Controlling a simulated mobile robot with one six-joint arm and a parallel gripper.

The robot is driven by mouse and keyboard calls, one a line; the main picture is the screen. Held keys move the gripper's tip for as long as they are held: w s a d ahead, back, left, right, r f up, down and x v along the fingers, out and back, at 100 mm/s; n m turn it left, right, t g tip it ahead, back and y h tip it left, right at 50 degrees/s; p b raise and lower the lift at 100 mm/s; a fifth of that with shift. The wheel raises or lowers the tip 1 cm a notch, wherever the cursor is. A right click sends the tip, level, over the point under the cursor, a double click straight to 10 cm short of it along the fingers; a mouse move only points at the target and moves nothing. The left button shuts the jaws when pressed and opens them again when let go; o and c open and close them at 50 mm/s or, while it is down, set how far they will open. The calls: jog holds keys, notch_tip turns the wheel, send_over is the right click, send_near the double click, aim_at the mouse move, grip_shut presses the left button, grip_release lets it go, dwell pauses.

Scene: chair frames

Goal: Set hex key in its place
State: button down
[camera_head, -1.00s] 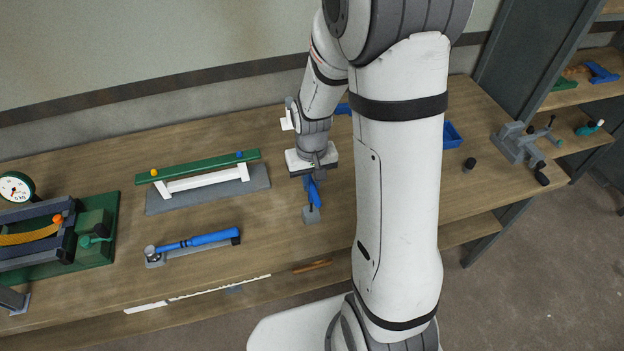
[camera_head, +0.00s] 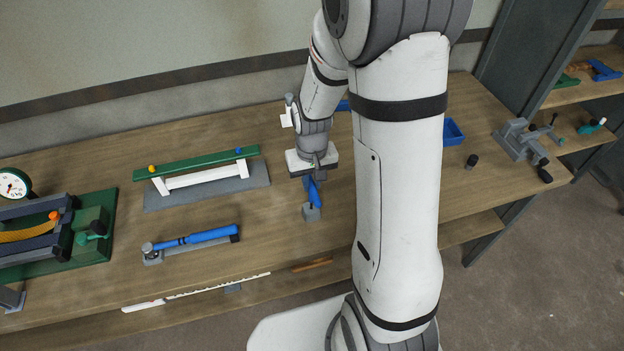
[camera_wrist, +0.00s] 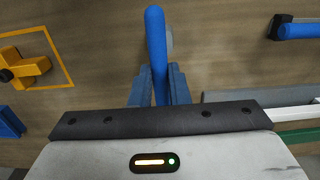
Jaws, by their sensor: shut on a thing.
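The hex key (camera_wrist: 156,45) shows as a rounded blue shaft or handle. My gripper (camera_wrist: 158,82) is shut on it, with blue fingers on both sides. In the head view my gripper (camera_head: 311,181) points down over the middle of the bench, and the blue key (camera_head: 316,194) shows at its fingers. A small grey block (camera_head: 311,213) sits on the bench just below and in front of the key. A grey piece of it shows behind the key in the wrist view. Whether the key's lower end touches or enters the block I cannot tell.
A blue-handled tool (camera_head: 200,237) lies on a grey stand to the left. Behind it is a green-and-white frame (camera_head: 195,178) on a grey plate. A yellow part (camera_wrist: 24,66) in a yellow outline shows in the wrist view. A blue tray (camera_head: 453,133) stands right of my arm.

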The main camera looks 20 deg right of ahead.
jog(key=shift+f+b, duration=0.85)
jog(key=shift+f, duration=0.25)
jog(key=c, duration=1.3)
grip_release()
jog(key=shift+r, duration=0.1)
notch_tip(320, 180, up, 7)
jog(key=shift+r, duration=0.4)
